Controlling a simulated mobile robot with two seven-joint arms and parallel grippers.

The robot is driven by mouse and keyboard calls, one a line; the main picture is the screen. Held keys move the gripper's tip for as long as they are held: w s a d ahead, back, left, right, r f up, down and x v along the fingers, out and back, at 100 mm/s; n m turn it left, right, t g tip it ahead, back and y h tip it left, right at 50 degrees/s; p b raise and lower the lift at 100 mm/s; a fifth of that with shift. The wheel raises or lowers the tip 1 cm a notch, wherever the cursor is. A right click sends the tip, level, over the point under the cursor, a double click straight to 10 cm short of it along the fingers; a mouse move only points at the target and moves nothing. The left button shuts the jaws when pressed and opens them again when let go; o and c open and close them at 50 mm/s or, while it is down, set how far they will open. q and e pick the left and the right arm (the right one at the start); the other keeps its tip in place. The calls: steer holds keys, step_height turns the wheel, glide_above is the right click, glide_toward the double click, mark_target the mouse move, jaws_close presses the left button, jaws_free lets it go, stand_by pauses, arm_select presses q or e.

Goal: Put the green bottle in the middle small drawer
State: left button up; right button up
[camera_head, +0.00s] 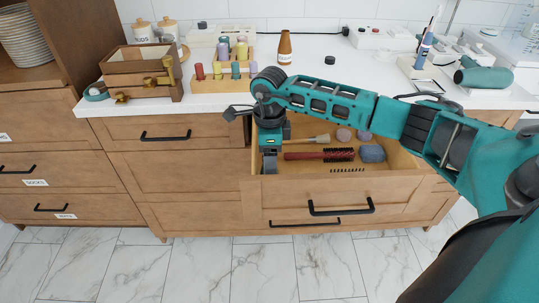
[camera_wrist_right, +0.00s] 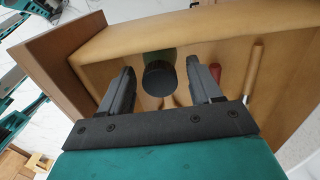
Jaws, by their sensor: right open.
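A wooden drawer (camera_head: 335,191) under the counter is pulled open. My right gripper (camera_head: 270,162) points down into its left end. In the right wrist view, the green bottle (camera_wrist_right: 160,55) with a round black cap (camera_wrist_right: 159,79) is inside the drawer, between the spread fingers of the right gripper (camera_wrist_right: 163,88). The fingers are open, with a gap on both sides of the cap. In the head view the gripper and arm hide the bottle. My left gripper is not in view.
The drawer also holds a dark red brush (camera_head: 320,155), a wooden-handled brush (camera_head: 308,140) and a grey-blue pouch-like item (camera_head: 371,153). On the counter stand a wooden box (camera_head: 135,88), a rack of coloured bottles (camera_head: 232,73) and a brown bottle (camera_head: 285,48).

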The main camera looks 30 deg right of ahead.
step_height(320, 180, up, 12)
steer(key=p, duration=0.1)
steer(key=s+a+f+y, duration=0.2)
steer(key=a+y, duration=0.1)
steer(key=a, duration=0.3)
steer(key=s+a+f+g+y, duration=0.1)
steer(key=a+y, duration=0.2)
steer(key=a, duration=0.3)
steer(key=s+a+f+y, duration=0.2)
steer(key=a+y, duration=0.1)
steer(key=a, duration=0.4)
steer(key=s+a+r+m+t+y, duration=0.35)
steer(key=a+r+m+y, duration=0.25)
steer(key=a+m+y, duration=0.3)
steer(key=w+d+f+m+t+h, duration=0.2)
steer(key=d+f+m+t+h, duration=0.15)
steer(key=m+t, duration=0.55)
steer(key=w+d+f+m+t+h, duration=0.15)
steer(key=d+m+t+h, duration=0.3)
steer(key=m, duration=0.85)
steer(key=s+d+f+m+g+h, duration=0.2)
steer(key=s+d+f+m+h, duration=0.1)
steer(key=s+f+m, duration=0.3)
steer(key=s+d+f+m+g+h, duration=0.3)
steer(key=f+m, duration=0.5)
steer(key=f, duration=0.3)
steer(key=s+h, duration=0.1)
steer(key=s, duration=0.1)
steer(key=shift+s, duration=0.4)
